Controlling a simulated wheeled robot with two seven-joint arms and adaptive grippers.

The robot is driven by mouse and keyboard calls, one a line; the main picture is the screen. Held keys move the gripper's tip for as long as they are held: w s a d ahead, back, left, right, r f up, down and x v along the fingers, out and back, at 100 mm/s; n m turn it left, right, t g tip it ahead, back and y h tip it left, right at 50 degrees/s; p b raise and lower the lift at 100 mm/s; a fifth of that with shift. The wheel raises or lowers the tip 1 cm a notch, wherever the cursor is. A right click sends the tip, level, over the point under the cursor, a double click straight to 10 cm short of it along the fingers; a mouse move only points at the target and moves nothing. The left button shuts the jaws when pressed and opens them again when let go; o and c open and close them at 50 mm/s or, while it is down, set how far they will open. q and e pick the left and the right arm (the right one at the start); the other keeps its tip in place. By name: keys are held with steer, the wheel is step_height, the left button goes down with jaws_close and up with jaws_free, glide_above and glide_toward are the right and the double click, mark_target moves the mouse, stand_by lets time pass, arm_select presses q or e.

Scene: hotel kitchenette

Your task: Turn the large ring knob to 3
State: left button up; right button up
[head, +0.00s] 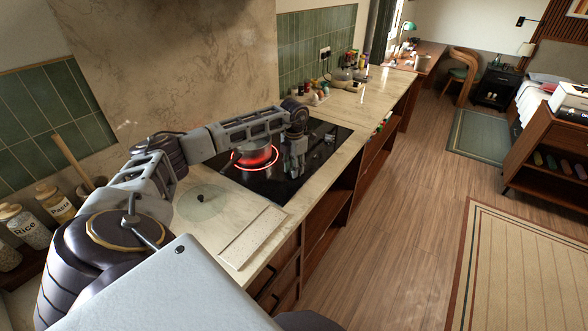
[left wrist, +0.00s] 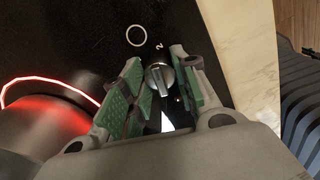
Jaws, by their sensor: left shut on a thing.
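The large ring knob (left wrist: 159,79) is a dark round knob with a grey grip bar, on the black cooktop (left wrist: 85,22). A digit 2 and a white ring mark are printed beyond it in the left wrist view. The exact setting is hard to read. My left gripper (left wrist: 162,84) points down with its green-padded fingers on either side of the knob, shut on it. In the head view my left gripper (head: 294,170) is at the cooktop's front edge and hides the knob. My right gripper is not in view.
A glass lid (head: 202,202) and a pale board (head: 252,238) lie on the near counter. Jars (head: 55,203) stand at the left. The counter beyond the cooktop is partly clear.

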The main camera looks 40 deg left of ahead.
arm_select(q)
steer(key=m, duration=0.4)
steer(key=shift+m+b, duration=0.4)
steer(key=m+b, duration=0.1)
steer(key=m, duration=0.5)
steer(key=shift+m, duration=2)
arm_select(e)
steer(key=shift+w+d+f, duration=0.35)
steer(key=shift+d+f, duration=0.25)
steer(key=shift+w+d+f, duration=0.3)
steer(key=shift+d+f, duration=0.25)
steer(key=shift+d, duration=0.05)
arm_select(q)
steer(key=o, duration=1)
steer(key=shift+o, duration=0.2)
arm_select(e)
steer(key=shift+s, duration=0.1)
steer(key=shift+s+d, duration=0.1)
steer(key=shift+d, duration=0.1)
arm_select(q)
steer(key=shift+r, duration=0.15)
